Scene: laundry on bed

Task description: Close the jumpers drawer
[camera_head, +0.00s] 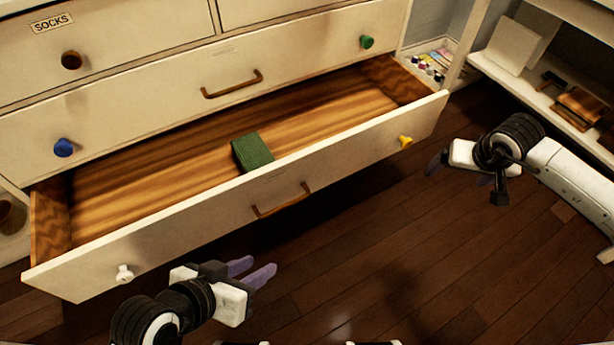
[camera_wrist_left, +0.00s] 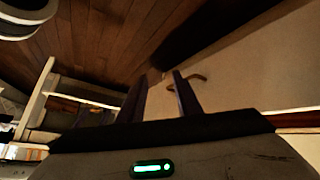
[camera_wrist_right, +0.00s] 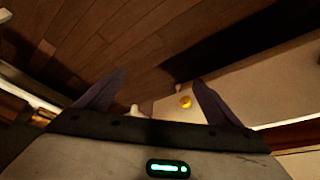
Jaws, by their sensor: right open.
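The bottom drawer (camera_head: 235,213) of the white dresser is pulled out. Its front has a bronze handle (camera_head: 282,201), a white knob (camera_head: 124,273) at left and a yellow knob (camera_head: 405,141) at right. No jumpers label is readable on it. A folded dark green cloth (camera_head: 252,152) lies inside. My left gripper (camera_head: 257,270) is in front of the drawer's left half, apart from it, partly open and empty. The left wrist view shows the handle (camera_wrist_left: 197,78) beyond its fingers. My right gripper (camera_head: 437,163) is open and empty beside the right end, near the yellow knob (camera_wrist_right: 185,102).
Above are a shut drawer with a blue knob (camera_head: 63,148) and green knob (camera_head: 367,42), and a drawer labelled SOCKS (camera_head: 52,23). A white shelf unit (camera_head: 545,95) stands at right. The dark wooden floor (camera_head: 350,270) in front is clear.

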